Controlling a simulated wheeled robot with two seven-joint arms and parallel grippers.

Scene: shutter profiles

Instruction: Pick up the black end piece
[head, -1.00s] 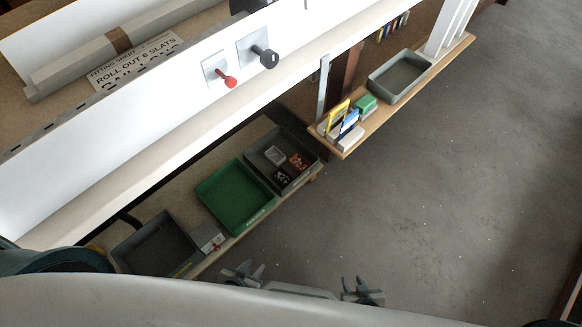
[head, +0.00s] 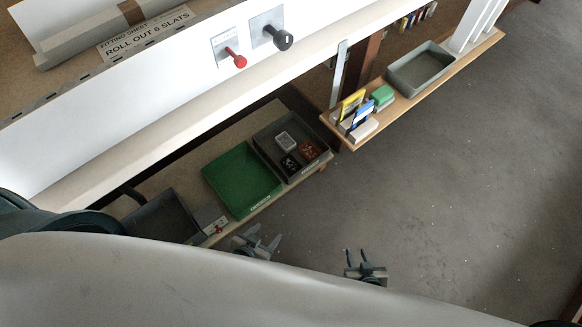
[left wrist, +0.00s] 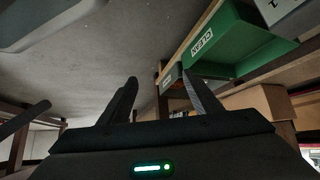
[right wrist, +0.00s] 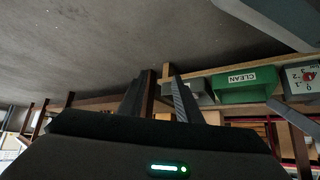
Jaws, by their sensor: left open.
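Small black pieces (head: 290,163), probably the end pieces, lie in a divided grey tray (head: 262,148) on the low bench in the head view. They are too small to make out singly. My left gripper (head: 260,240) is open and empty, just off the bench's front edge, below the green tray and apart from the black pieces. My right gripper (head: 356,254) is open and empty over the floor, further right. The left wrist view shows the left fingers (left wrist: 160,88) apart, and the right wrist view shows the right fingers (right wrist: 156,90) apart. Neither wrist view shows the black pieces.
A green tray (head: 222,190) marked CLEAN and a dark grey tray (head: 160,222) share the bench. A wooden shelf (head: 405,108) holds a grey tray (head: 446,57) and small boxes. A white panel carries a red handle (head: 238,60) and black knob (head: 283,40). Floor at right is clear.

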